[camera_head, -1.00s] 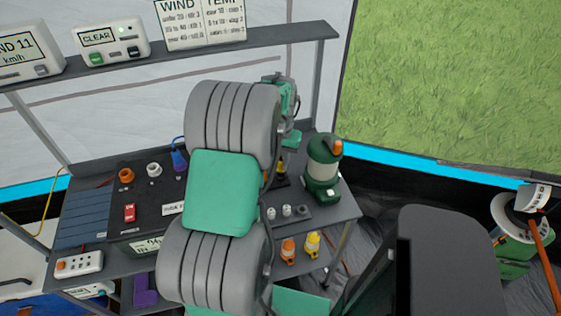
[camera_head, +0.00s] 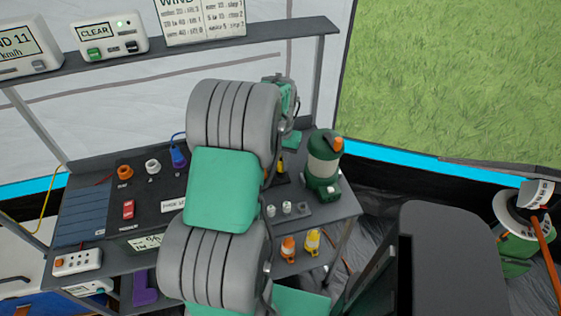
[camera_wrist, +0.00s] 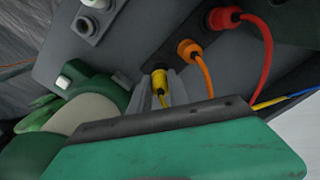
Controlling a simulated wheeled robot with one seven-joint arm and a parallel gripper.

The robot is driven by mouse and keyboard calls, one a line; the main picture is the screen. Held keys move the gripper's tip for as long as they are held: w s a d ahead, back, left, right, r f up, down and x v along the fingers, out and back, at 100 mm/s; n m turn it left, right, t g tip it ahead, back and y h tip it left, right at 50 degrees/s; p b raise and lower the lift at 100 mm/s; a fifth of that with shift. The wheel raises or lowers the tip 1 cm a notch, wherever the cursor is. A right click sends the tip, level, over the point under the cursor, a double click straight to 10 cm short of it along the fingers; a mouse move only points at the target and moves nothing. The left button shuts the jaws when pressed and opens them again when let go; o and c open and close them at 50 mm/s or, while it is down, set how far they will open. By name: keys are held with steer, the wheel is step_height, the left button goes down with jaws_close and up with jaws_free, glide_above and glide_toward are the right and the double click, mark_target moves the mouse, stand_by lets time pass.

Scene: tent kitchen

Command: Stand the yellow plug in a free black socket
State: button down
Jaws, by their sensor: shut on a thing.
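The yellow plug (camera_wrist: 159,82) points tip-down at the dark panel in the wrist view, with its yellow cord trailing toward the camera. My gripper (camera_wrist: 170,92) is shut on it, its grey fingers close around the plug. A dark socket edge shows by the plug's tip; I cannot tell how far the tip is in. An orange plug (camera_wrist: 188,49) and a red plug (camera_wrist: 222,19) stand in the panel beside it, each with a cord. In the head view the yellow plug (camera_head: 281,166) shows small beside my arm, which hides most of the gripper.
A green lantern (camera_head: 323,165) stands close by at the bench's right end. A grey block with white knobs (camera_head: 288,210) lies nearer the front edge. A blue plug (camera_head: 178,156) and a white power strip (camera_head: 78,262) are farther left. A shelf (camera_head: 180,45) runs above.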

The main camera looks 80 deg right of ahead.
steer(key=shift+f+b, duration=0.35)
steer(key=shift+f, duration=0.3)
steer(key=c, duration=1.2)
jaws_free()
steer(key=shift+o, duration=0.2)
steer(key=shift+r, duration=0.1)
